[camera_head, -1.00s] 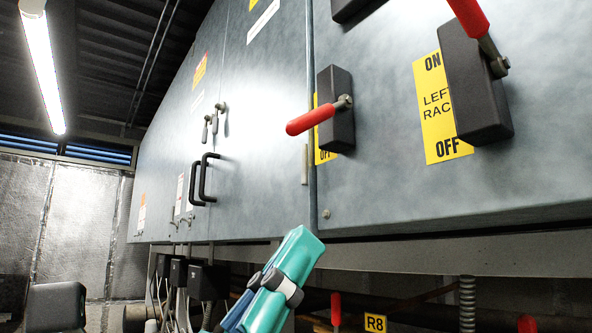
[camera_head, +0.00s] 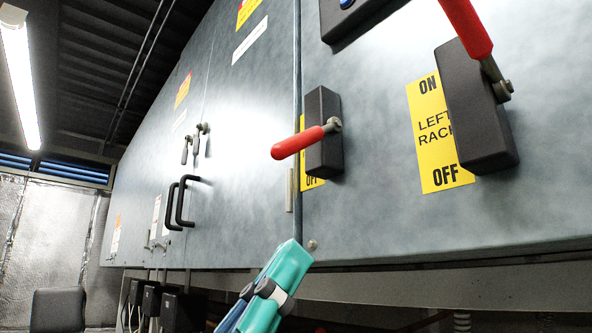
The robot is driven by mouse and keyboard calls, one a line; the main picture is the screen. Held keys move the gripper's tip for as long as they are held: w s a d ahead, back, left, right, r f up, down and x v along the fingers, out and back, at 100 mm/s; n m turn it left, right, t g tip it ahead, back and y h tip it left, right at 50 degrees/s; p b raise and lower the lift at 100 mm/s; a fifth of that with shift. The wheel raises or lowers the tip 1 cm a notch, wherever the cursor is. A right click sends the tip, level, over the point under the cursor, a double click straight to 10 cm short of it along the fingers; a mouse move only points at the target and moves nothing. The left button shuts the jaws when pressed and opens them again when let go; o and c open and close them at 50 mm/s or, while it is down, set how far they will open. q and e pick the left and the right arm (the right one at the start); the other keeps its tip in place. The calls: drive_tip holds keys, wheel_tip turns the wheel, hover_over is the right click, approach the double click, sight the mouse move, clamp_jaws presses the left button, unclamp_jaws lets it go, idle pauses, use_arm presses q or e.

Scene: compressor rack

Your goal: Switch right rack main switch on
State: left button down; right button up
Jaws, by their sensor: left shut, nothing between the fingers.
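A black switch block (camera_head: 323,133) with a red-gripped lever (camera_head: 298,142) is mounted on the grey cabinet. Its lever points left and slightly down. Its yellow label (camera_head: 312,183) is mostly hidden behind the block, so I cannot read its rack name. To its right, another black switch block (camera_head: 478,110) has a red lever (camera_head: 467,25) pointing up and left, beside a yellow label (camera_head: 430,140) reading "ON", "LEFT RACK", "OFF". My left gripper (camera_head: 292,258), teal, is shut and empty, below the first switch and apart from its lever. My right gripper is not in view.
The cabinet front (camera_head: 390,220) runs away to the left, with a black door handle (camera_head: 182,202) and small latches (camera_head: 195,143). Its bottom edge lies just beyond my gripper. A dark box (camera_head: 345,15) sits above the first switch.

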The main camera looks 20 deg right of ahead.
sight(309, 137)
use_arm(q)
wheel_tip(309, 137, up, 9)
drive_tip(key=w+d+p, duration=0.2)
drive_tip(key=shift+f+p, duration=0.15)
drive_tip(key=shift+p, duration=0.25)
